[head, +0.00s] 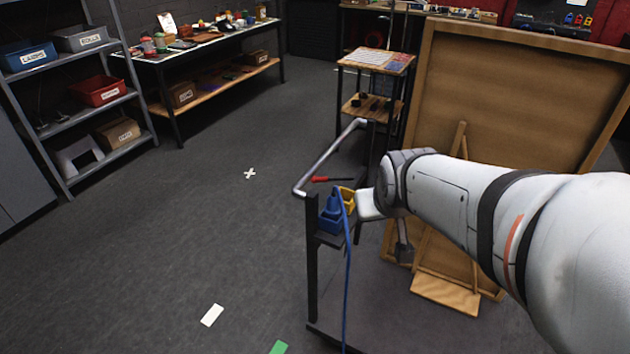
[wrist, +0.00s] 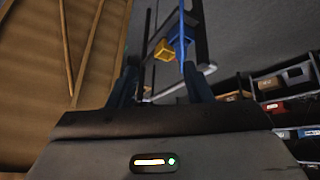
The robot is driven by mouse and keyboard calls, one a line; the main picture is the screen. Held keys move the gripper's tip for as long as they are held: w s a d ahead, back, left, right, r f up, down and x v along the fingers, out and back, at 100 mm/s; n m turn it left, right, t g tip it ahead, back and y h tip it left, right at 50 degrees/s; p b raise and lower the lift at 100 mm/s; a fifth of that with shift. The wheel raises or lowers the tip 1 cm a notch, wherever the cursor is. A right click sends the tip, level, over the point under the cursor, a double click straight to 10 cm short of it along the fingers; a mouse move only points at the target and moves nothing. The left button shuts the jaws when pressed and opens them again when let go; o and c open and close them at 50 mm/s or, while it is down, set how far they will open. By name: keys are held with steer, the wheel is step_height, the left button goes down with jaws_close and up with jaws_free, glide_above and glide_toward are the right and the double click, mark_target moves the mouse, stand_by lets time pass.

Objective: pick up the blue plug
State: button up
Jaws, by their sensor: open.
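The blue plug (head: 333,205) stands upright at a blue holder (head: 331,225) on a dark cart's edge, with a blue cable (head: 346,290) hanging down in front. A yellow holder (head: 348,199) is just to its right. In the wrist view, a blue shape (wrist: 185,48), plug or cable, shows beside the yellow holder (wrist: 161,50). My gripper (wrist: 160,66) is open with nothing between its fingers. The blue shape lies beyond the fingers, toward the right one. In the head view my arm reaches from the right, and the fingers are hard to make out.
A grey handrail (head: 330,158) rises above the cart, with a red screwdriver-like tool (head: 333,179) near it. A large wooden board (head: 520,120) stands close behind my arm. Shelves (head: 80,95) and a workbench (head: 200,60) are at the left. The floor left of the cart is mostly free.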

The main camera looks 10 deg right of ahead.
steer(key=w+d+f+n+t+y+b, duration=0.15)
steer(key=w+f+t+b, duration=0.45)
steer(key=w+f+b, duration=0.75)
steer(key=n+t+y+b, duration=0.2)
steer(key=t+y+b, duration=0.1)
steer(key=t+y, duration=0.15)
glide_toward(330, 196)
steer(key=w+d+f, duration=0.1)
steer(key=w, duration=0.3)
steer(key=shift+f+n+y, duration=0.25)
steer(key=shift+f+y, duration=0.15)
steer(key=shift+y, duration=0.1)
steer(key=shift+w+a, duration=0.1)
steer(key=shift+a, duration=0.1)
steer(key=x, duration=0.7)
steer(key=shift+w+a+r+p, duration=0.1)
steer(key=shift+a+r+p, duration=0.05)
steer(key=shift+a+p, duration=0.25)
steer(key=shift+c, duration=0.6)
jaws_close()
